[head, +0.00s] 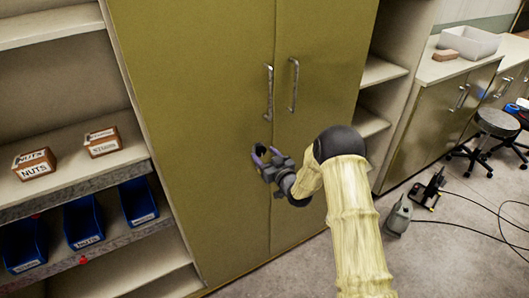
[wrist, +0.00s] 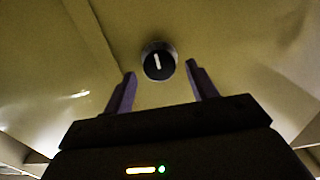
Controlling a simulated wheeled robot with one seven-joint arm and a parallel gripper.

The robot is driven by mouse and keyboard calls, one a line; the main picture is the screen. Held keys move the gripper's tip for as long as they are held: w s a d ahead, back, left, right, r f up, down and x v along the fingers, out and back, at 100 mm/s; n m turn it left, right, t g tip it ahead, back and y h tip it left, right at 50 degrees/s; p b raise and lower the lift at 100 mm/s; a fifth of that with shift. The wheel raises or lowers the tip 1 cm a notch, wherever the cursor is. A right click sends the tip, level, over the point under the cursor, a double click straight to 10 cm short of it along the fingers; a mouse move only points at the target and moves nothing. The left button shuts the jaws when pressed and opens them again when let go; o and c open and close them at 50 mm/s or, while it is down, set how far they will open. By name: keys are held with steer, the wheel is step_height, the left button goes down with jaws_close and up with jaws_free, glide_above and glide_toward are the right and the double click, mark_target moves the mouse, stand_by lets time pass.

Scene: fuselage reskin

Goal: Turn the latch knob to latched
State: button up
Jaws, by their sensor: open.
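The latch knob (wrist: 158,62) is a round dark knob with a white line and a paler rim, set on the olive cabinet door. In the wrist view it lies just beyond my fingertips, roughly between them, and its white line is near upright with a slight tilt. My gripper (wrist: 160,80) is open with two purple fingers, and nothing is held. In the head view my gripper (head: 265,151) is at the olive cabinet (head: 200,120), below the door handles. The knob cannot be made out clearly in the head view.
Two metal door handles (head: 268,92) stand above my gripper. Shelves at left hold NUTS boxes (head: 34,164) and blue bins (head: 83,222). A stool (head: 496,124), a grey tool (head: 398,215) and cables lie on the floor at right. The floor in front of the cabinet is mostly clear.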

steer(key=shift+w+a, duration=0.3)
steer(key=shift+w, duration=0.1)
steer(key=shift+c, duration=0.3)
steer(key=c, duration=0.9)
